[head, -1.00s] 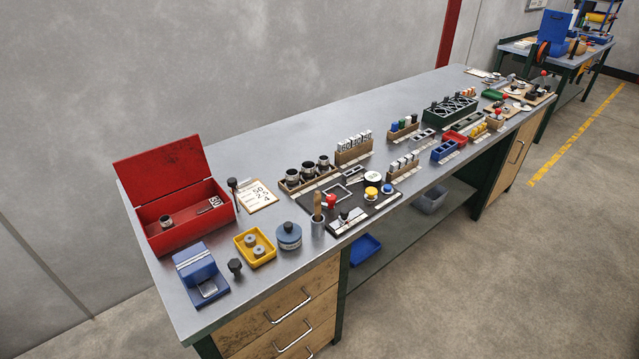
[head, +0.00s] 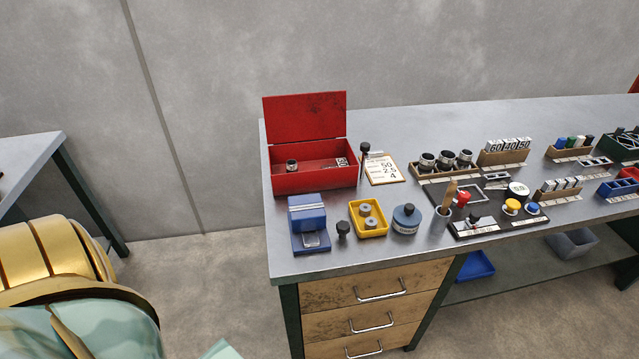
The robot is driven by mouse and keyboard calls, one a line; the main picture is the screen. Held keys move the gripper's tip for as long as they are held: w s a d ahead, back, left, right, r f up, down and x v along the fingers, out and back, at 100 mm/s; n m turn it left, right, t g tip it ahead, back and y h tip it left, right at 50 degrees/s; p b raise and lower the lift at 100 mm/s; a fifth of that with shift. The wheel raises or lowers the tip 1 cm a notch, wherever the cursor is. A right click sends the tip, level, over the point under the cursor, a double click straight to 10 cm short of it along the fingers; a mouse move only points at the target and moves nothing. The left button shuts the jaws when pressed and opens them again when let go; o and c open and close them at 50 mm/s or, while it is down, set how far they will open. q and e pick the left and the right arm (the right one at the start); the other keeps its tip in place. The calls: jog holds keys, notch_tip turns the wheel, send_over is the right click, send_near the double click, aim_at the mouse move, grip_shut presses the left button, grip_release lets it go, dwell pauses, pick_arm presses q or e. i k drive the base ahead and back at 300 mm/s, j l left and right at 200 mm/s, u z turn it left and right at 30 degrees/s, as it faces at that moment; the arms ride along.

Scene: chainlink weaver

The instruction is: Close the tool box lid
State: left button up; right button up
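The red tool box (head: 314,181) stands at the left end of the grey workbench, near its back edge. Its red lid (head: 305,118) is open and stands nearly upright along the back of the box. A small round metal part and a small numbered piece lie inside. Neither gripper is in view. Part of my own gold and pale green body shows at the lower left, away from the box.
A blue block-shaped device (head: 308,218), a black knob (head: 343,229) and a yellow tray (head: 369,217) stand in front of the box. A black-topped post (head: 364,155) and a paper card (head: 384,169) are at its right.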

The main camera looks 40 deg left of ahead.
aim_at(320, 114)
jog(key=u, duration=1.3)
jog(key=i+j, duration=0.1)
jog(key=j, duration=0.35)
jog(key=i+j, duration=0.1)
jog(key=j, duration=0.35)
jog(key=z, duration=0.05)
